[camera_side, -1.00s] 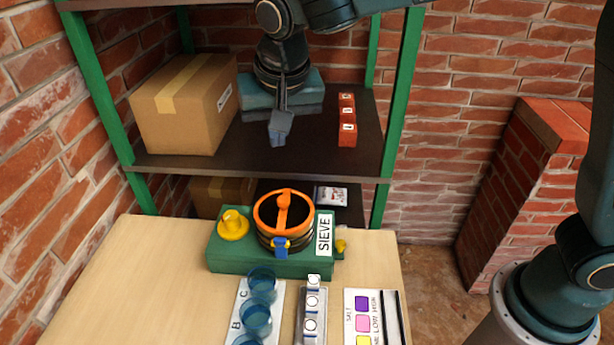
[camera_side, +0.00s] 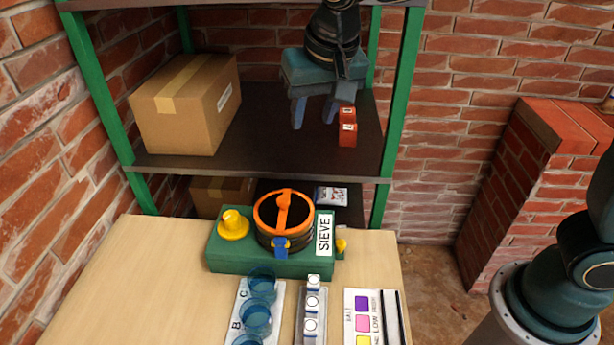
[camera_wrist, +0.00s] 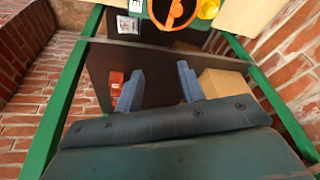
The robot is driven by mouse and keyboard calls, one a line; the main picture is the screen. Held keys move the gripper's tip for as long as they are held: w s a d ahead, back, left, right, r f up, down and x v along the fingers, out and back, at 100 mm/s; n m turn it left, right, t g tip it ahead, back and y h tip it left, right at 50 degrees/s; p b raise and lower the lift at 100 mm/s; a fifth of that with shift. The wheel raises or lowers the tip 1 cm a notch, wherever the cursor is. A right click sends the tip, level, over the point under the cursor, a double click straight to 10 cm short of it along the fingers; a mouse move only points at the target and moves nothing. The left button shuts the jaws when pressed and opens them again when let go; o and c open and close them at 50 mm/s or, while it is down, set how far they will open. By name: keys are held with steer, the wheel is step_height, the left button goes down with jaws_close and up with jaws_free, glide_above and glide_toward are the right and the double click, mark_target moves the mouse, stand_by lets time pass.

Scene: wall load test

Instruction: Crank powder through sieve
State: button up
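The sieve machine stands on the wooden table, with a green base (camera_side: 226,258), a dark round drum (camera_side: 270,238) and an orange rim with an orange crank arm (camera_side: 284,208) across it. A blue piece (camera_side: 281,250) sits at the drum's front and a yellow knob (camera_side: 233,226) on the base's left. The orange rim (camera_wrist: 178,10) also shows at the top of the wrist view. My gripper (camera_side: 314,122) is open and empty, high above and behind the sieve, in front of the shelf. Its two fingers show apart in the wrist view (camera_wrist: 160,88). Powder inside the drum cannot be made out.
Blue cups (camera_side: 257,318) stand on a lettered card, beside a strip with white round pieces (camera_side: 312,308) and a colour chart (camera_side: 362,322). The shelf holds a cardboard box (camera_side: 180,110) and red blocks (camera_side: 347,134). The table's left side is clear.

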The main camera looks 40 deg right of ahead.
steer(key=shift+o, duration=1)
steer(key=shift+w+a+f+n, duration=0.2)
steer(key=shift+w+f+n, duration=0.1)
steer(key=shift+n, duration=0.1)
steer(key=n+g+y, duration=0.1)
steer(key=n+y, duration=0.4)
steer(key=n, duration=1)
glide_toward(231, 215)
steer(key=shift+w+a+v, duration=0.1)
steer(key=shift+w+v, duration=0.05)
steer(key=shift+v, duration=1.15)
steer(key=shift+w+a+v, duration=0.15)
steer(key=shift+v, duration=1.1)
steer(key=shift+g, duration=0.3)
steer(key=x, duration=1.3)
steer(key=shift+w+d+f, duration=0.1)
steer(key=shift+f, duration=0.15)
steer(key=c, duration=1)
